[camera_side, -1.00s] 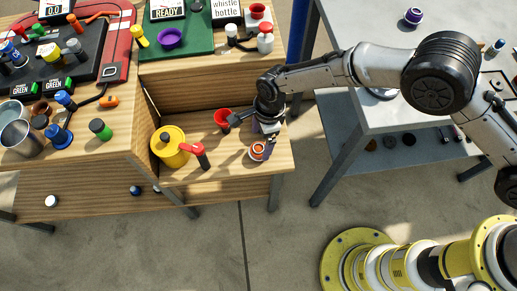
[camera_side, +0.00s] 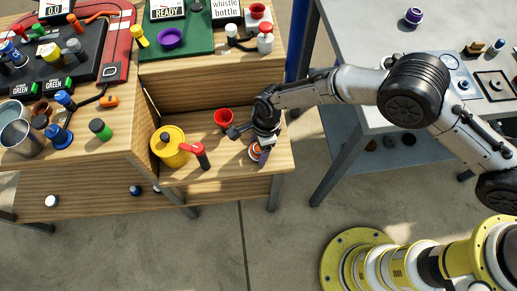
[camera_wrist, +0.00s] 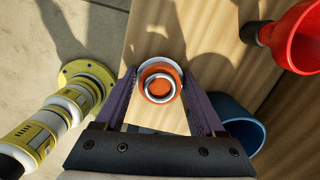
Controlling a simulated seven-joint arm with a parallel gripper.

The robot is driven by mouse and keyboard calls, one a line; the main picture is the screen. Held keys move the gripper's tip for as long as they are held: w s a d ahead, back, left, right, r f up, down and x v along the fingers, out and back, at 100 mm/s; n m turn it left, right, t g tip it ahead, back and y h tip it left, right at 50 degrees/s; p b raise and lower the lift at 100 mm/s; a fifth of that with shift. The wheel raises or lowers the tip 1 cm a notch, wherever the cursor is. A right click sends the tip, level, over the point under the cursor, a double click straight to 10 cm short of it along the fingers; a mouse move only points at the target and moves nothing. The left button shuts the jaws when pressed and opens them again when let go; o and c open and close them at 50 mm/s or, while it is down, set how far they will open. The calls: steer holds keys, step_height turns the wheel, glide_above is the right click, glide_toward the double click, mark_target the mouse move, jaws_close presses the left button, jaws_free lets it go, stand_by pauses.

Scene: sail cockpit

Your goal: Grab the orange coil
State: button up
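The orange coil (camera_wrist: 172,77) shows in the wrist view as a round orange piece with a white rim and a silver ring at its centre. It lies on the wooden shelf between the purple fingers of my gripper (camera_wrist: 157,82), which are spread on either side of it. I cannot tell whether either finger touches it. In the side view the coil (camera_side: 254,152) is near the shelf's front right edge, partly hidden by my gripper (camera_side: 259,147), which reaches down over it.
A red cup (camera_side: 223,116) stands behind the gripper, and also shows in the wrist view (camera_wrist: 302,40). A blue cup (camera_wrist: 239,132) is close beside the right finger. A yellow pot (camera_side: 171,150) and a red-handled item (camera_side: 198,151) stand to the left.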

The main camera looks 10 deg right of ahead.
steer(key=c, duration=0.6)
steer(key=shift+r, duration=0.1)
steer(key=shift+c, duration=0.2)
